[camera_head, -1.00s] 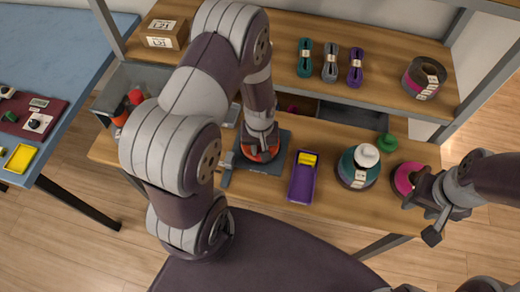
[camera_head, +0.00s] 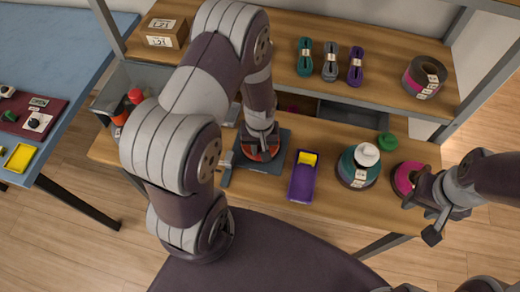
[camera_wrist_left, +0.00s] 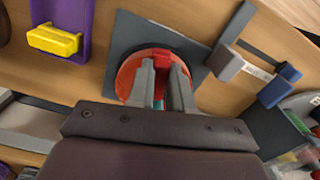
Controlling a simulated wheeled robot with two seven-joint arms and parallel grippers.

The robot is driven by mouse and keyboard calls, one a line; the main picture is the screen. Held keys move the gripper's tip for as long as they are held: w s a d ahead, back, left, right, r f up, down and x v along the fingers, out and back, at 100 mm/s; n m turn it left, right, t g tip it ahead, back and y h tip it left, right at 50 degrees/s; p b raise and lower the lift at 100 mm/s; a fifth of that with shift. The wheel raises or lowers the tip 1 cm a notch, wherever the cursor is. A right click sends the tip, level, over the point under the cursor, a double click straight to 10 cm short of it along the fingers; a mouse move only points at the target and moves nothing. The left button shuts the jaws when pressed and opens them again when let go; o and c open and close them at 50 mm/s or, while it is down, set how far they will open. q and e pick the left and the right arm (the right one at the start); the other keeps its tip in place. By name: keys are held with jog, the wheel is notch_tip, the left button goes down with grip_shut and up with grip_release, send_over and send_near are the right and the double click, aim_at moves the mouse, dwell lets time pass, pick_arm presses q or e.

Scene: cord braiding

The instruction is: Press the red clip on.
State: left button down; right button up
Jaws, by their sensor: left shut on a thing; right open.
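The red clip (camera_wrist_left: 162,58) shows in the left wrist view between the fingertips of my left gripper (camera_wrist_left: 160,72), which is shut on it. Below the clip is a round red-orange disc (camera_wrist_left: 128,72) on a dark square plate (camera_wrist_left: 190,50). In the head view my left gripper (camera_head: 260,150) points down over this plate (camera_head: 276,164), and its fingers hide most of the disc. I cannot tell whether the clip is seated. My right gripper (camera_head: 430,208) is open and empty at the right, beside a magenta spool (camera_head: 404,178).
A purple tray (camera_head: 302,186) with a yellow block (camera_head: 307,158) stands right of the plate. A teal spool with a white top (camera_head: 366,156) and a green knob (camera_head: 387,142) are farther right. Cord bundles (camera_head: 330,64) lie on the shelf. A grey bin (camera_head: 150,76) is at left.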

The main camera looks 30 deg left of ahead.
pick_arm(q)
jog(key=shift+f, duration=0.25)
jog(key=c, duration=0.6)
grip_release()
jog(key=shift+c, duration=0.2)
jog(key=shift+r, duration=0.15)
notch_tip(320, 180, up, 6)
jog(key=p, duration=0.5)
jog(key=shift+p, duration=0.4)
